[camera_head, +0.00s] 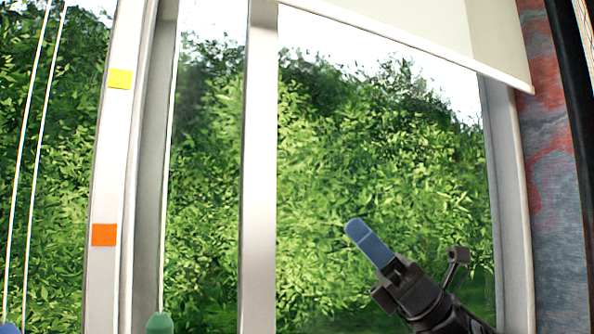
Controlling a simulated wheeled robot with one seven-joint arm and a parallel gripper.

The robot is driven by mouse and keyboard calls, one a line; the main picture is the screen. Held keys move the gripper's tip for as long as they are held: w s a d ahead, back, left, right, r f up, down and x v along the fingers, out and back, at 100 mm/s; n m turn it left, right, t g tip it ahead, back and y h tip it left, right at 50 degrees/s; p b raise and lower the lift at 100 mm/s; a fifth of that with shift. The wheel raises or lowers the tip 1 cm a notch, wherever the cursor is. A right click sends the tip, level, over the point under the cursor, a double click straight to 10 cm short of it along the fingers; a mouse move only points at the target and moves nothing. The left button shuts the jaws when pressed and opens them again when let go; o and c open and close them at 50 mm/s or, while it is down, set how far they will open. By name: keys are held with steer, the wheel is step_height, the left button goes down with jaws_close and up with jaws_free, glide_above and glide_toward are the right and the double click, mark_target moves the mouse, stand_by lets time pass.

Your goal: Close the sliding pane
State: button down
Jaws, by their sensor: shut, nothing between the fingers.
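A window with a pale frame fills the view, with green foliage behind it. A wide white upright bar (259,180) crosses the window left of centre and looks like an edge of the sliding pane. A narrower strip of foliage shows between this bar and the left jamb (150,150). I cannot tell which side of the bar holds glass. My gripper (360,234), with blue fingertips, is shut and empty at lower right. It appears in front of the wide section, right of the bar and apart from it in the picture.
A cream roller blind (430,30) hangs across the top right. A green cord end (160,322) hangs at lower left. A yellow note (120,79) and an orange note (104,235) are on the left post. A reddish-grey wall strip (555,150) is at right.

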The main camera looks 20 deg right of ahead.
step_height(320, 180, up, 14)
steer(key=w+d+n+g+h, duration=0.25)
steer(key=n+g, duration=0.25)
steer(key=n, duration=0.6)
steer(key=n+t+h, duration=0.3)
steer(key=n+h, duration=0.2)
steer(key=h, duration=0.3)
glide_toward(277, 74)
steer(key=s+d, duration=0.1)
steer(key=d, duration=0.6)
steer(key=s+a+p+x, duration=0.1)
steer(key=s+a+x, duration=0.1)
steer(key=x, duration=1)
steer(key=shift+a+r, duration=0.2)
steer(key=shift+a, duration=0.1)
steer(key=shift+a, duration=0.3)
steer(key=a+b, duration=0.3)
steer(key=a, duration=1.3)
steer(key=shift+a, duration=1)
steer(key=shift+r, duration=0.1)
